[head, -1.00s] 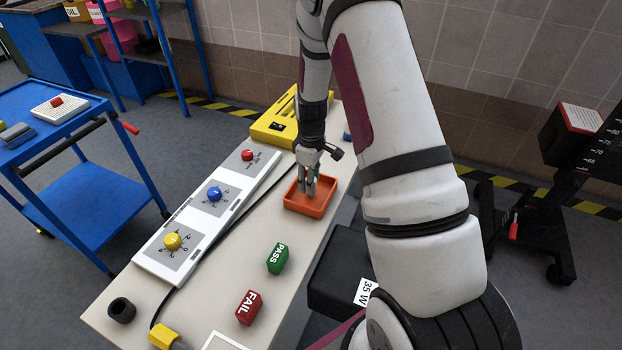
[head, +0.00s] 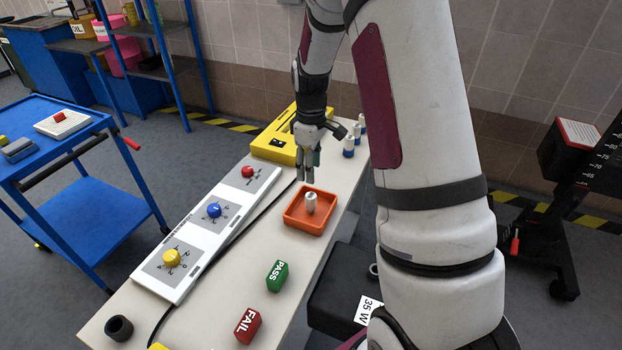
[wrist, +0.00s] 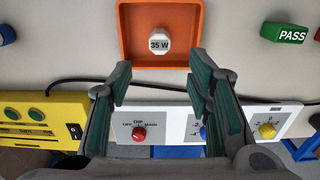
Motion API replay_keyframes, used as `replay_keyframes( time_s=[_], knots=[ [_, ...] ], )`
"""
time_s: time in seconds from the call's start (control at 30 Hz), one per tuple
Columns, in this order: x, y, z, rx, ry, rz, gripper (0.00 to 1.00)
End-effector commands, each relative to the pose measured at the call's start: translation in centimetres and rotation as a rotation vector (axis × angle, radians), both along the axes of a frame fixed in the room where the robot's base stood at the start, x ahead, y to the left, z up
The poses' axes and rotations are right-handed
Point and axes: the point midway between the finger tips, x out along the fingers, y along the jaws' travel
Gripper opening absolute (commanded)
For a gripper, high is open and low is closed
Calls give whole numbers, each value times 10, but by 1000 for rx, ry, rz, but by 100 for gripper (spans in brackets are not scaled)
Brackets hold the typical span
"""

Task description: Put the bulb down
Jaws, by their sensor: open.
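The bulb (head: 311,203) stands in the orange tray (head: 290,220) on the table. In the wrist view the bulb (wrist: 160,40) shows a face marked "35 W", inside the tray (wrist: 125,40) and apart from its walls. My gripper (head: 307,180) is open and empty, above and behind the tray in the head view. In the wrist view its spread fingers (wrist: 160,80) are clear of the bulb.
A white panel with red, blue and yellow knobs (head: 213,210) lies left of the tray. A yellow device (head: 270,146) and several small bulbs (head: 349,147) are behind. Green PASS (head: 277,275) and red FAIL (head: 247,325) blocks are in front. A black cable runs between.

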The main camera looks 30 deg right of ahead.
Motion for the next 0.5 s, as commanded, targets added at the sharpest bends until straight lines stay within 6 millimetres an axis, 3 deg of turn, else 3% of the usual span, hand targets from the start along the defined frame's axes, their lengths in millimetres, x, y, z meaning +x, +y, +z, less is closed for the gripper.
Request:
replay_keyframes(
  time_s=[0.27,0.5],
  knots=[
    [-6,9,34,-2,-18,-23,46],
    [-47,51,112,1,-82,-137,46]
  ],
)
